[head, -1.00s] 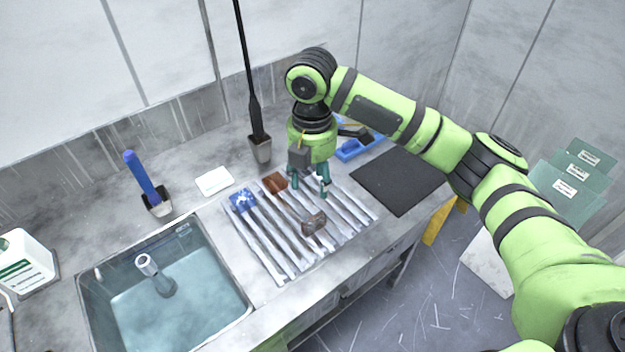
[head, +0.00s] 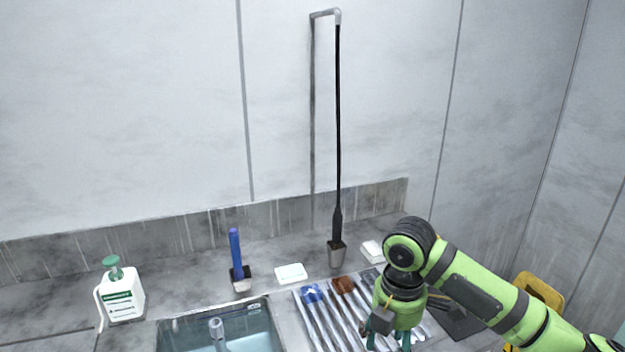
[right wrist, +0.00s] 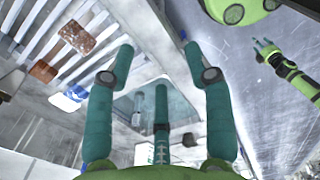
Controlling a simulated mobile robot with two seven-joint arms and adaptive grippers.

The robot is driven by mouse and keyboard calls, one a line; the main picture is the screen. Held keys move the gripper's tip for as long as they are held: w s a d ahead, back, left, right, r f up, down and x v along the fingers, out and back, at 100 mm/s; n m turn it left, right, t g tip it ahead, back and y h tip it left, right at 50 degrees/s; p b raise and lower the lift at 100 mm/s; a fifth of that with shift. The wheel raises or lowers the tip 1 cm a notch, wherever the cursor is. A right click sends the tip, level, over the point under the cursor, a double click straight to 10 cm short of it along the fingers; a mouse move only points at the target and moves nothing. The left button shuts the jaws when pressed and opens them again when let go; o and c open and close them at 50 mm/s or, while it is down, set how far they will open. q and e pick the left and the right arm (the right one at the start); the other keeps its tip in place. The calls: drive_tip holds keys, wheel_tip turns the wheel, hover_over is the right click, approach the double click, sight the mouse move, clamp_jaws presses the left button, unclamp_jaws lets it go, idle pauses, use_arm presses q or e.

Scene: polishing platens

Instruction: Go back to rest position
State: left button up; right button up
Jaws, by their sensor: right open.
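My right gripper (head: 388,338) hangs pointing down over the ribbed rack (head: 318,325) at the lower edge of the head view. In the right wrist view its teal fingers (right wrist: 158,65) are spread with nothing between them.
A sink (head: 180,335) lies left of the rack. A soap bottle (head: 122,295) stands left. A yellow object (head: 540,290) is at right.

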drive_tip(key=s+a+f+m+t+y, duration=0.1)
drive_tip(key=s+a+f+m+y, duration=0.1)
drive_tip(key=s+a+f+m, duration=0.3)
drive_tip(key=s+a+f+y, duration=0.1)
drive_tip(key=s+a+f, duration=0.2)
drive_tip(key=f, duration=0.4)
drive_tip(key=s+d+f+m+t+h, duration=0.1)
drive_tip(key=s+d+f+m, duration=0.2)
drive_tip(key=s+d+m, duration=0.45)
drive_tip(key=s+d+f+m+t+h, duration=0.1)
drive_tip(key=s+d+f+m+h, duration=0.1)
drive_tip(key=s+d+f+m, duration=0.35)
drive_tip(key=s+f+m, duration=0.2)
drive_tip(key=s+f, duration=0.1)
drive_tip(key=f, duration=1.6)
use_arm(q)
drive_tip(key=shift+t, duration=0.3)
drive_tip(key=w, duration=0.2)
drive_tip(key=w+f+b, duration=0.1)
drive_tip(key=w, duration=0.1)
drive_tip(key=shift+w+d, duration=0.1)
drive_tip(key=shift+w, duration=0.05)
use_arm(e)
drive_tip(key=s+d+f+g, duration=0.1)
drive_tip(key=s+d+f, duration=0.2)
drive_tip(key=s+f, duration=1.2)
drive_tip(key=shift+s+f+n+g, duration=0.3)
drive_tip(key=shift+s+f+g, duration=0.1)
drive_tip(key=shift+f, duration=0.3)
drive_tip(key=shift+d, duration=0.1)
